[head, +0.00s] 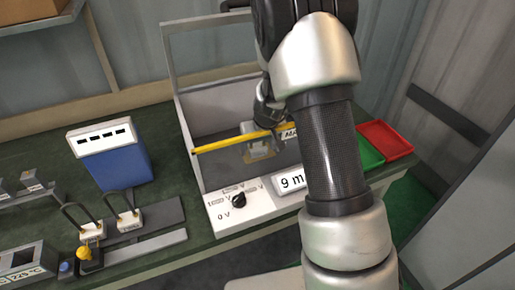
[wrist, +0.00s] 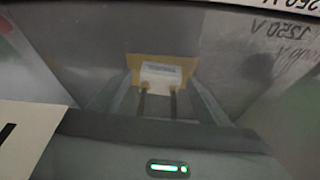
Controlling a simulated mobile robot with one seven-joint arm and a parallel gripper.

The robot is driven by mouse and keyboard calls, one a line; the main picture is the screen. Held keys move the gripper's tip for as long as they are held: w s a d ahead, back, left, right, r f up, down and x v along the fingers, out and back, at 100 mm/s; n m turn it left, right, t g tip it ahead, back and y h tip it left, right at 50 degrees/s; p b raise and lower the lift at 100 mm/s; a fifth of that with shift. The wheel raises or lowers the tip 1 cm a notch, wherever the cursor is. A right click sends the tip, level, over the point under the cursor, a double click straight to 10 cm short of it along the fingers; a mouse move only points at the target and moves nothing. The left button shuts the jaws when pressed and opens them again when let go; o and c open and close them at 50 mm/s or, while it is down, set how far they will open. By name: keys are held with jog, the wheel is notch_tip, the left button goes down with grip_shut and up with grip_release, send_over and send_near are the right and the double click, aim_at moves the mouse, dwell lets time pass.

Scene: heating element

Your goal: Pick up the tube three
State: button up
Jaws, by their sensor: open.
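My gripper (wrist: 163,90) is open, its two fingers reaching to either side of a pale block with two dark prongs (wrist: 161,73) in the wrist view. The block sits on a tan-yellow base, and I cannot tell whether the fingers touch it. In the head view my gripper (head: 262,128) is inside the grey open-fronted box (head: 187,110), above a small tan and pale item (head: 261,153). No label reading three is legible. Two similar pale blocks with dark loops (head: 92,230) (head: 128,221) stand on the left of the bench.
A yellow bar (head: 222,145) crosses the box front, close to my gripper. The box's white panel has a dark knob (head: 239,200). A blue device (head: 115,163) stands left. Green (head: 369,154) and red (head: 385,139) trays lie right.

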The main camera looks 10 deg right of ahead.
jog(key=c, duration=1.3)
jog(key=shift+o, duration=0.2)
jog(key=shift+r, duration=0.15)
